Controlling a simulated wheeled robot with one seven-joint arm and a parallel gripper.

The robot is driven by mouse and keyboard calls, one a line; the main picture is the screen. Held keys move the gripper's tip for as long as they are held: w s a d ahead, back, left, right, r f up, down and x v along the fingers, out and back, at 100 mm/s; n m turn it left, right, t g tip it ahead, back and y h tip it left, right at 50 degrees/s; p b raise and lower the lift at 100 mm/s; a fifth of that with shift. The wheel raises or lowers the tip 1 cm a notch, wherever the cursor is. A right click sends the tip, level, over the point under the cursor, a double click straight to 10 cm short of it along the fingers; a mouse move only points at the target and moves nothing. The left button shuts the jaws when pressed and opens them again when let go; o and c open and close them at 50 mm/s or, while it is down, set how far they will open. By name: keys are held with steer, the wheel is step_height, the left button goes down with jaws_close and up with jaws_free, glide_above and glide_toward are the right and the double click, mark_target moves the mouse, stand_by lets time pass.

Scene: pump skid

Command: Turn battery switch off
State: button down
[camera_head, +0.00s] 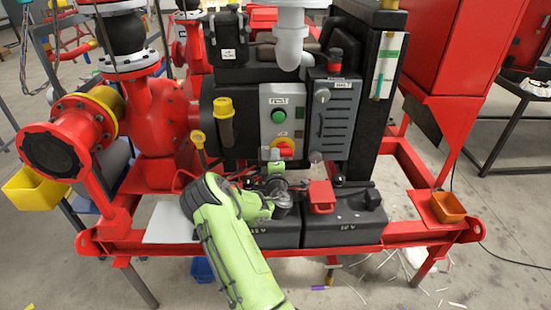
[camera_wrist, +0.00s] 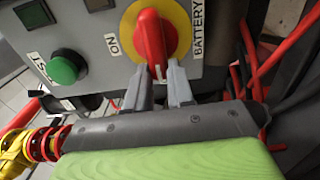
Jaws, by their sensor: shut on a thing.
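The battery switch is a red rotary knob on a yellow disc on the grey panel (camera_head: 270,99). The switch (camera_head: 286,149) is low on the panel in the head view and at the top centre of the wrist view (camera_wrist: 153,35). An "ON" label is at its left and a "BATTERY" label at its right. The knob's grip bar runs nearly up and down in the wrist view. My gripper (camera_wrist: 158,75) is shut on the lower part of this bar, one grey finger on each side. In the head view my gripper (camera_head: 276,168) reaches up from below, its fingertips small.
A green button (camera_wrist: 68,66) sits left of the switch in the wrist view. Two black batteries (camera_head: 340,216), one with a red cover (camera_head: 321,196), lie below the panel. Red hoses and cables run close to the right of my gripper. A yellow-handled part (camera_wrist: 15,160) is at lower left.

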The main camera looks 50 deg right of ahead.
steer(key=shift+f, duration=0.1)
steer(key=c, duration=1)
jaws_free()
steer(key=b+v, duration=1.2)
steer(key=v, duration=0.3)
steer(key=shift+s+a, duration=0.3)
